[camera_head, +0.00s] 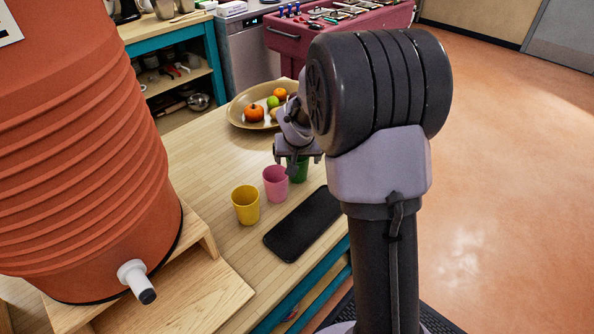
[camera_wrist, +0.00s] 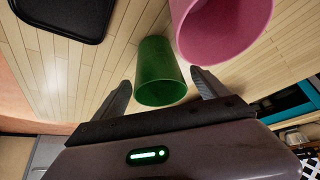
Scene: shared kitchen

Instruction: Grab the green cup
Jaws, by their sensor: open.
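The green cup (camera_wrist: 158,68) stands on the wooden table and shows between the two fingers of my gripper in the wrist view. In the head view the green cup (camera_head: 299,170) is partly hidden behind my gripper (camera_head: 298,160) and the pink cup. My gripper (camera_wrist: 162,95) is open, with one finger toward each side of the green cup. I cannot tell whether the fingers touch it. The pink cup (camera_head: 275,184) stands right beside the green one, and in the wrist view the pink cup (camera_wrist: 225,28) is close to the right finger.
A yellow cup (camera_head: 245,205) stands left of the pink cup. A black flat mat (camera_head: 304,224) lies in front of the cups. A bowl of fruit (camera_head: 240,121) is behind. A large orange barrel (camera_head: 80,150) stands at the left. The wooden tabletop (camera_head: 205,155) is clear left of the bowl.

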